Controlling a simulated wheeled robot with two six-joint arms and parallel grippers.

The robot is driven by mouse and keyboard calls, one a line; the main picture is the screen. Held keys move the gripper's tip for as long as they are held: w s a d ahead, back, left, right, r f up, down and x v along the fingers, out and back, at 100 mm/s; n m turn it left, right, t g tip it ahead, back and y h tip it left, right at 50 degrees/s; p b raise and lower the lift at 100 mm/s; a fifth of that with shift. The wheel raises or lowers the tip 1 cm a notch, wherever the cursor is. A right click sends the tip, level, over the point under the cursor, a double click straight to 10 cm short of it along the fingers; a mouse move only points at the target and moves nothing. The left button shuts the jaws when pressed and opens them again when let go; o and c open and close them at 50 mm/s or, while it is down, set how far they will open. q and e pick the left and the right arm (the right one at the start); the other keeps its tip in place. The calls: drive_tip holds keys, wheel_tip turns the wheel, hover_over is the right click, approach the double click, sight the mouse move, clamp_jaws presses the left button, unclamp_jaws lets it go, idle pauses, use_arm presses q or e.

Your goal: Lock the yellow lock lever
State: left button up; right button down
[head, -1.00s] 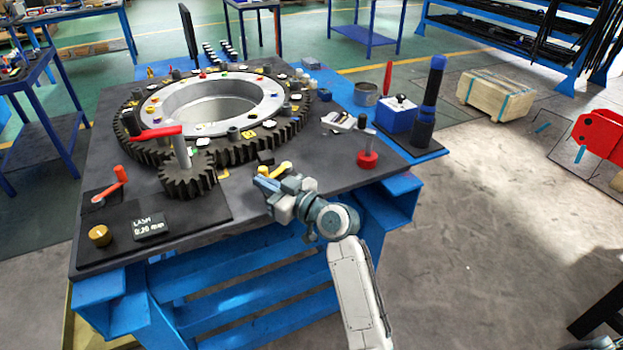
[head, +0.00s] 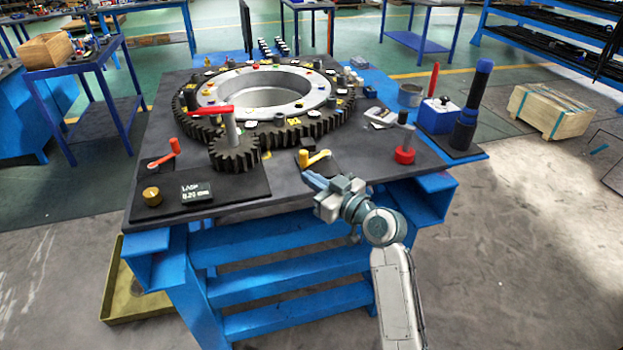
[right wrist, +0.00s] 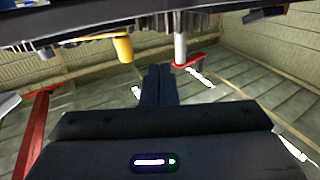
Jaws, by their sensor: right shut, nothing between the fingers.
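The yellow lock lever (head: 317,158) sits on a small dark plate near the front edge of the table, right of the small dark gear. Its upright yellow knob is at the left and its arm points right. My right gripper (head: 310,180) is shut and empty, just in front of the lever, with a small gap in the picture. In the right wrist view the shut fingers (right wrist: 158,85) show at the middle, and a yellow cylinder (right wrist: 123,48), likely the lever's knob, stands to their left. My left gripper is not in view.
A red-handled crank (head: 210,110) stands on the small gear (head: 234,155) beside the large ring gear (head: 335,122). An orange lever (head: 163,160), a brass knob (head: 152,195) and a display (head: 196,192) are at the left.

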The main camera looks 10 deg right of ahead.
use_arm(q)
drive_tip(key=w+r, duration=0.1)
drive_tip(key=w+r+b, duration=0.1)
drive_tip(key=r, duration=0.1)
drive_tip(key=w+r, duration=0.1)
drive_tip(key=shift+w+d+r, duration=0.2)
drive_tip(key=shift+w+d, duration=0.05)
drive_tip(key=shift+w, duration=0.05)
use_arm(e)
drive_tip(key=s+d, duration=0.1)
drive_tip(key=s, duration=0.6)
drive_tip(key=shift+s+d+f, duration=0.15)
drive_tip(key=shift+s+f, duration=0.15)
